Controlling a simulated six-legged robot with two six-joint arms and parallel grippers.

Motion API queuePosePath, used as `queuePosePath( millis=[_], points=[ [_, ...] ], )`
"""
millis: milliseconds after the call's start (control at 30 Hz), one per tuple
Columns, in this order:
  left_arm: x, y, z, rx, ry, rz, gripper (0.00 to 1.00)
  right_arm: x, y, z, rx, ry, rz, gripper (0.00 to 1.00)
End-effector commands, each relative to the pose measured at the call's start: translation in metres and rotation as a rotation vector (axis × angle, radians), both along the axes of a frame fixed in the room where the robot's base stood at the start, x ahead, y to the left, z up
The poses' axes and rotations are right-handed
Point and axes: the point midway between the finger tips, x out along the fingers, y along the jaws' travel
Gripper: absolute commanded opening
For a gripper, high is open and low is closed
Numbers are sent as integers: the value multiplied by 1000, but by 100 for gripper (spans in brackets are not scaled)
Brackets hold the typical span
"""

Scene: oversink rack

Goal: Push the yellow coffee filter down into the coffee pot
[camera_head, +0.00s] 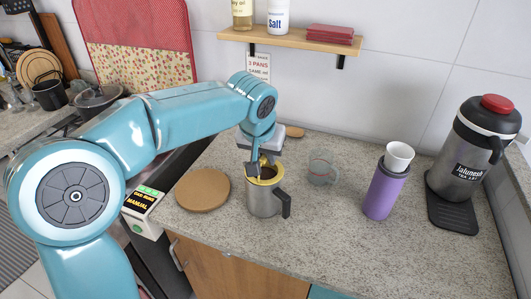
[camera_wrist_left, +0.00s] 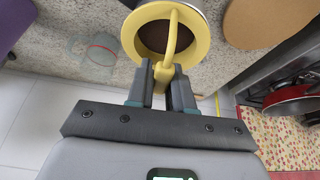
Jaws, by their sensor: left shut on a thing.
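The yellow coffee filter (camera_head: 277,180) sits at the mouth of the steel coffee pot (camera_head: 262,206), which stands upright on the counter with its dark handle to the right. In the left wrist view the filter is a yellow ring (camera_wrist_left: 130,38) with dark brown contents and a yellow handle. My left gripper (camera_head: 257,172) reaches down from above at the pot's back left rim. In the left wrist view its fingers (camera_wrist_left: 163,76) are shut on the filter's handle. How deep the filter sits is hard to tell. My right gripper is not in view.
A round cork board (camera_head: 203,190) lies left of the pot. A clear glass cup (camera_head: 323,172) stands to the right, then a purple flask (camera_head: 382,195) with a white cup (camera_head: 399,156) on top, and a large jug (camera_head: 470,150). The counter in front is clear.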

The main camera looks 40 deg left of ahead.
Motion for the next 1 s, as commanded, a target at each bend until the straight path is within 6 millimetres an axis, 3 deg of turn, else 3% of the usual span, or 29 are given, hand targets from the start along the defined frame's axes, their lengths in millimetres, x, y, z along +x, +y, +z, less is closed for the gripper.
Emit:
queuePosePath(
  millis=[400,433,500,700,733,800,833,1000],
  points=[
    [0,1,-7,1,-1,0,0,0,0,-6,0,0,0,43],
    [0,1,-6,1,-1,0,27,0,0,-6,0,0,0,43],
    [0,0,-6,1,-1,0,50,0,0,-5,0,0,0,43],
    [0,0,-6,1,-2,0,51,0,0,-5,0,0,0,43],
    [0,0,-6,0,-1,0,54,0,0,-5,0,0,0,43],
    [0,0,-6,1,-2,0,77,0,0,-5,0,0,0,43],
    [0,0,-6,1,-2,0,80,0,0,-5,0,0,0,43],
    [0,0,-6,1,-2,0,80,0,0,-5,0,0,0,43]
  ],
)
